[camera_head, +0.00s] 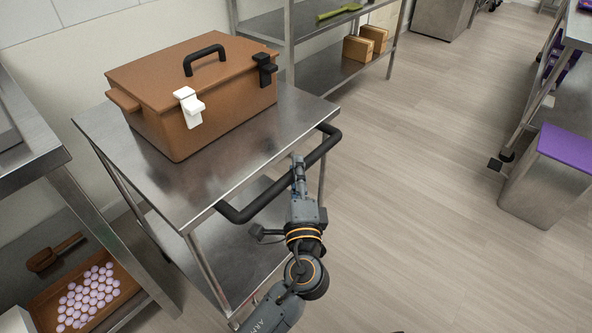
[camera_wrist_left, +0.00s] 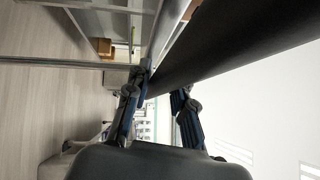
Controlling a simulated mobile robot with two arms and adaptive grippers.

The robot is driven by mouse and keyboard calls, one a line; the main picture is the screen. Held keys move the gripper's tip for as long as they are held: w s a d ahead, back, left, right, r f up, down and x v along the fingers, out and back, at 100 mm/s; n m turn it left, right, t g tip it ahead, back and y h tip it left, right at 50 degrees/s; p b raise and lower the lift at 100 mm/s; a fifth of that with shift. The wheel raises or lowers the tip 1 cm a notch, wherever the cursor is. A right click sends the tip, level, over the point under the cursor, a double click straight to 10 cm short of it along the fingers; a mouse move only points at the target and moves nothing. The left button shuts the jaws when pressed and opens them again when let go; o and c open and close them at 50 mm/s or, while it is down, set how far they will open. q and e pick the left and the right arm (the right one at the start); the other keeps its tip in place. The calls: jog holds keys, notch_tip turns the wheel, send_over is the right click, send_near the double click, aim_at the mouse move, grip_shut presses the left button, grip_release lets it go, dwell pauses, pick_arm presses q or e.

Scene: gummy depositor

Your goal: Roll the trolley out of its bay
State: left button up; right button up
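The trolley (camera_head: 258,154) is a steel two-shelf cart with a black bar handle (camera_head: 241,212) at its near right end. It stands beside the left wall. A brown lidded box (camera_head: 190,88) with a black top handle, one white latch and one black latch sits on its top. My left gripper (camera_head: 298,170) is at the middle of the handle. In the left wrist view, the handle (camera_wrist_left: 240,45) runs close in front of the left gripper (camera_wrist_left: 160,88), whose fingers are part-closed at the bar. Their contact faces are partly hidden. My right gripper is not in view.
A steel bench (camera_head: 35,150) stands at left, with a brown tray (camera_head: 45,312) of pale discs below. A steel shelf rack (camera_head: 325,75) is behind the trolley. A purple-topped bin (camera_head: 530,190) stands at right. The floor (camera_head: 420,200) between is clear.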

pick_arm(q)
jog(key=o, duration=0.3)
jog(key=shift+s, duration=0.1)
jog(key=s+d+f, duration=0.1)
jog(key=s, duration=1)
jog(key=shift+s+d+f, duration=0.15)
jog(key=shift+s+f, duration=0.2)
